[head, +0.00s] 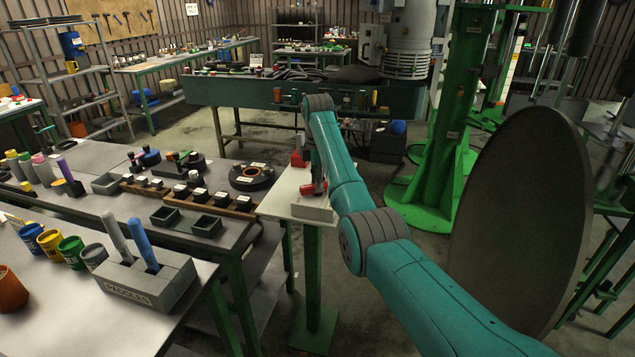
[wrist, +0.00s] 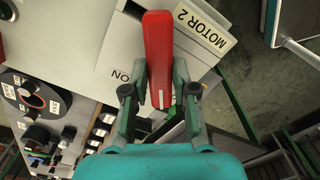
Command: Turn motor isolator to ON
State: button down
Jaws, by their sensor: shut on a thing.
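The motor isolator is a pale grey box (wrist: 110,62) with a red lever handle (wrist: 157,38), a "MOTOR 2" label (wrist: 205,31) and an "ON" mark (wrist: 121,77). In the wrist view my gripper (wrist: 161,82) has one finger on each side of the red handle and is shut on it. The handle points almost straight up in that view, apart from the ON mark at its left. In the head view a pale box (head: 311,208) with red parts stands on a green-legged stand, and my arm partly hides it and the gripper.
A bench (head: 100,200) at left of the stand holds black switch blocks, trays and a round black fixture (head: 252,176). A nearer bench carries a paddles holder (head: 150,283) and coloured cups. A large dark disc (head: 520,220) and green column (head: 455,110) stand at right.

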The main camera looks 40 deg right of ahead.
jog(key=m, duration=0.6)
jog(key=shift+m, duration=0.3)
dwell(0.4)
jog(key=c, duration=0.9)
grip_release()
